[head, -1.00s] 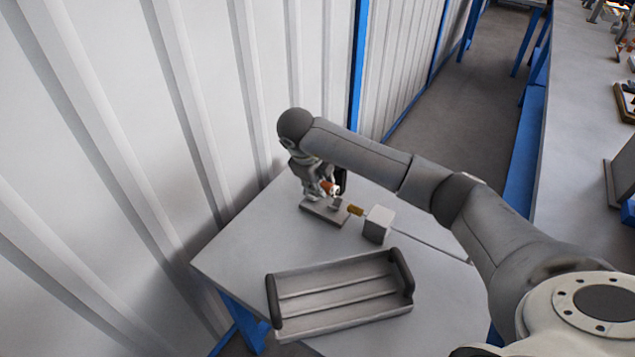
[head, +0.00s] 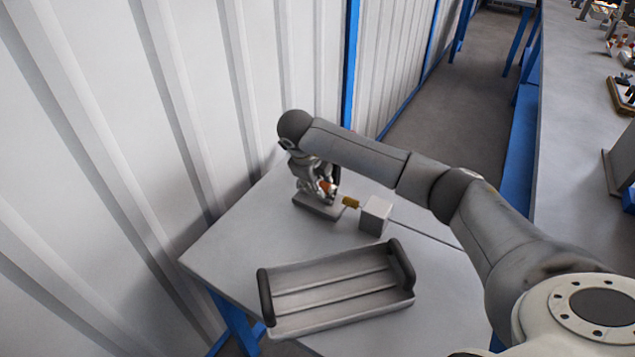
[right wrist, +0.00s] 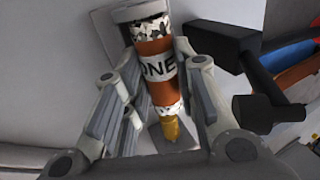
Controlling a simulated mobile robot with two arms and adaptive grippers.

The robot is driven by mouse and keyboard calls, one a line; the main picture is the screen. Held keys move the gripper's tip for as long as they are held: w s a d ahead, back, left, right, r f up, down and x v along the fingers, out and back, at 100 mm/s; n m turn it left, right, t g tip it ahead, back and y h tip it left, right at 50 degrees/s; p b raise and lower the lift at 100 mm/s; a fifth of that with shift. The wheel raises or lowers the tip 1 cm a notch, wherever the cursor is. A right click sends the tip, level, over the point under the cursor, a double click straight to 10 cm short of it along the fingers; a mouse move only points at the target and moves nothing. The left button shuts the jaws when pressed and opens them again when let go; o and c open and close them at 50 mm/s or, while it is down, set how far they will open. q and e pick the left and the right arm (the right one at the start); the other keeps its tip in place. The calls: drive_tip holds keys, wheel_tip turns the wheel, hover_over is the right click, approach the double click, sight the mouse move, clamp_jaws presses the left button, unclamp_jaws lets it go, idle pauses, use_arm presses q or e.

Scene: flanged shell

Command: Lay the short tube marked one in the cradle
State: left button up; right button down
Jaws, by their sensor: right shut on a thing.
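The short tube, orange with a white band reading "ONE" and speckled white ends, shows in the right wrist view (right wrist: 158,85) and small in the head view (head: 329,187). My right gripper (head: 324,186) is shut on it, with a finger on either side in the wrist view. The tube is over or at a grey base (head: 315,208) on the table, which looks like the cradle. I cannot tell whether the tube touches it. A brass-coloured tip (head: 351,202) lies by the tube's end in the wrist view. My left gripper is out of view.
A grey block (head: 375,216) stands to the right of the base. A grey tray with dark end handles (head: 335,290) lies at the front of the table. A ribbed wall (head: 150,130) rises close behind. A black part (right wrist: 232,48) stands beside the gripper in the wrist view.

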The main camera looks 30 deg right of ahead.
drive_tip(key=shift+s+a+f, duration=0.15)
drive_tip(key=shift+s+f, duration=0.1)
drive_tip(key=shift+f, duration=0.3)
drive_tip(key=c, duration=1.2)
unclamp_jaws()
drive_tip(key=shift+o, duration=0.6)
drive_tip(key=shift+w+f, duration=0.1)
drive_tip(key=shift+r, duration=0.25)
drive_tip(key=shift+a+r, duration=0.1)
drive_tip(key=shift+r, duration=0.2)
drive_tip(key=s+a, duration=0.2)
drive_tip(key=a, duration=0.1)
drive_tip(key=s+a, duration=0.2)
drive_tip(key=a, duration=0.2)
drive_tip(key=s+a, duration=0.2)
drive_tip(key=a, duration=0.1)
drive_tip(key=shift+s+a+r, duration=0.1)
drive_tip(key=shift+a, duration=0.15)
